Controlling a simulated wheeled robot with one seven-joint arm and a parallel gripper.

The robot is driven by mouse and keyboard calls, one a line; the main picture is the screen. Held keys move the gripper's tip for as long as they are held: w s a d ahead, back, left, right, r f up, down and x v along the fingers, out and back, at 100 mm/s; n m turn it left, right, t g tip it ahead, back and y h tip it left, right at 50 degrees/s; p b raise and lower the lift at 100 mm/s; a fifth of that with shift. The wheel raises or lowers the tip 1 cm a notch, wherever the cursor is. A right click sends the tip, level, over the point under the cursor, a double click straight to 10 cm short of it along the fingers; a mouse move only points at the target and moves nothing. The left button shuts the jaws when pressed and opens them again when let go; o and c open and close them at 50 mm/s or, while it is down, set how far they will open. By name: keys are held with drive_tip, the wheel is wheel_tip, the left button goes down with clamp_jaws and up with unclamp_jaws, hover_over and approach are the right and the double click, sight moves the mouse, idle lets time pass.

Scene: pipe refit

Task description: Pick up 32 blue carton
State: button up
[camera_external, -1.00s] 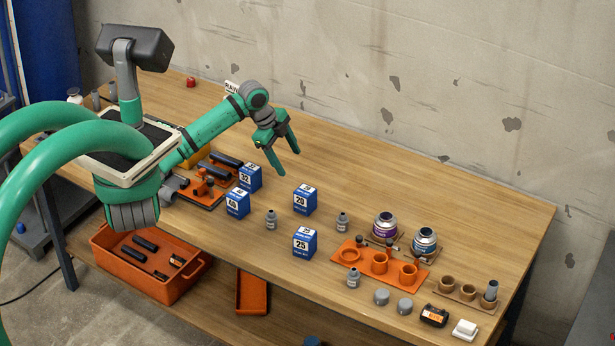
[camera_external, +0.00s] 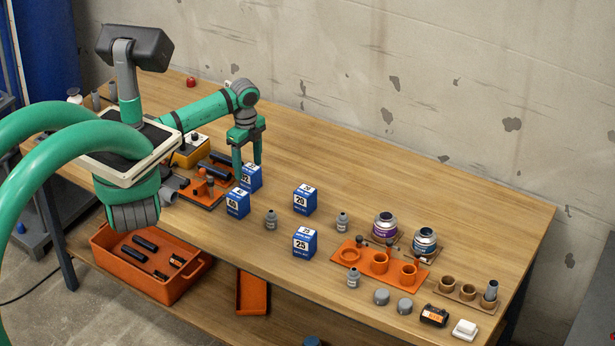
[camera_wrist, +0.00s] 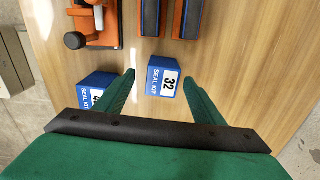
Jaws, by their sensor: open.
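The blue 32 carton (camera_external: 251,178) stands on the wooden table near its left part, with a white label face. My gripper (camera_external: 248,172) points down at it, with its green fingers apart on either side of the carton's upper part in the external view. In the wrist view the 32 carton (camera_wrist: 163,80) lies between the two open fingertips, a little beyond them. I cannot tell whether either finger touches it. The blue 40 carton (camera_external: 237,203) stands just in front of it, and in the wrist view that carton (camera_wrist: 95,88) is beside the left finger, partly hidden.
An orange tray with black parts (camera_external: 205,187) lies just left of the cartons. The blue 20 carton (camera_external: 305,200) and 25 carton (camera_external: 305,243) stand to the right, with a small grey bottle (camera_external: 271,220) between. The table behind the cartons is clear.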

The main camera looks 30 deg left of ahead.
sight(250, 168)
drive_tip(key=f, duration=0.4)
drive_tip(key=shift+w+d+f, duration=0.15)
drive_tip(key=shift+w+f, duration=0.05)
drive_tip(key=shift+f, duration=0.2)
drive_tip(key=shift+c, duration=0.5)
drive_tip(key=c, duration=1)
drive_tip(key=shift+r, duration=0.1)
